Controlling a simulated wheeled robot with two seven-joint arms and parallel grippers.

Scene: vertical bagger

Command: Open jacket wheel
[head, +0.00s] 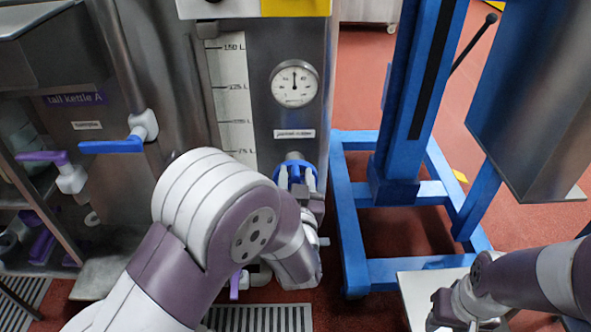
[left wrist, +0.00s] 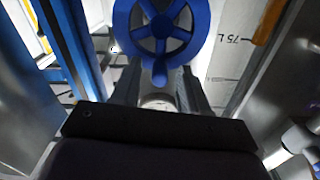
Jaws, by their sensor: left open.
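The jacket wheel (head: 291,167) is a small blue handwheel low on the steel kettle's front, under a round dial gauge (head: 295,83) and a small label (head: 294,134). My left gripper (head: 297,182) is open, with its fingers at the wheel and partly covering it. In the left wrist view the spoked blue wheel (left wrist: 163,43) is at the top, just beyond the open fingers (left wrist: 160,88). I cannot tell whether the fingers touch its rim. My right gripper (head: 452,309) is at the lower right, away from the wheel; its jaw state is unclear.
A blue-handled valve (head: 112,146) and a purple-handled valve (head: 42,157) are at left, near the "tall kettle A" label (head: 75,98). A blue frame (head: 352,235) stands close to the kettle's right. A floor grate (head: 260,318) lies below.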

